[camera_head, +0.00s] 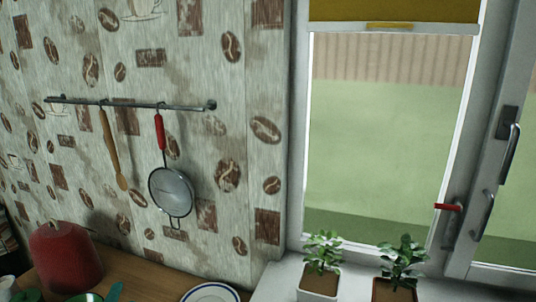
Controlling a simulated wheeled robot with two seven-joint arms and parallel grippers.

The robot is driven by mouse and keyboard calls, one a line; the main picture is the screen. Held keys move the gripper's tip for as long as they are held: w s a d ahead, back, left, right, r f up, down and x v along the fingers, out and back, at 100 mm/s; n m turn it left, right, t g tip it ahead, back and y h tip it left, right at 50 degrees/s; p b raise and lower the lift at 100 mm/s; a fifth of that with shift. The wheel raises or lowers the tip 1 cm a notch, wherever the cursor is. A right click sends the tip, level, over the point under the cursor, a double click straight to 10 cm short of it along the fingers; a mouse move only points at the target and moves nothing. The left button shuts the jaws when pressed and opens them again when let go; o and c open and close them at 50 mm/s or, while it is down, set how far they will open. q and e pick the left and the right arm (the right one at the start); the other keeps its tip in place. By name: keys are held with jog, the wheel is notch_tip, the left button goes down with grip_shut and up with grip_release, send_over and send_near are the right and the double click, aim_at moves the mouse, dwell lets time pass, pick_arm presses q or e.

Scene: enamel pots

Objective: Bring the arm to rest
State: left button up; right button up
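Neither of my grippers and no part of my arms shows in the head view. A red rounded object (66,258), perhaps an enamel pot, stands on the wooden counter (150,276) at the lower left. What the lower part of the view cuts off is hidden.
A strainer (172,190) and a wooden spoon (113,150) hang from a wall rail (130,103). A plate (210,293) and a green dish (84,297) lie at the bottom edge. Two potted plants (321,268) (396,275) stand on the windowsill by the window (390,140).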

pick_arm(q)
jog(key=s+d+f+n+g+h, duration=0.25)
jog(key=s+f+n+g, duration=0.35)
jog(key=s+f, duration=0.5)
jog(key=s+d+f+n+g+h, duration=0.2)
jog(key=s+d+f+n+g, duration=0.4)
jog(key=s+f, duration=0.5)
notch_tip(320, 180, down, 27)
jog(key=w+a+m+g+b, duration=0.1)
jog(key=a+m+g+b, duration=0.1)
jog(key=s+a+f+g+b, duration=0.1)
jog(key=s+a+f+b, duration=0.1)
jog(key=s+f, duration=1.5)
notch_tip(320, 180, down, 3)
jog(key=shift+a+f+g, duration=0.1)
jog(key=shift+a+g, duration=0.3)
jog(key=shift+a, duration=0.2)
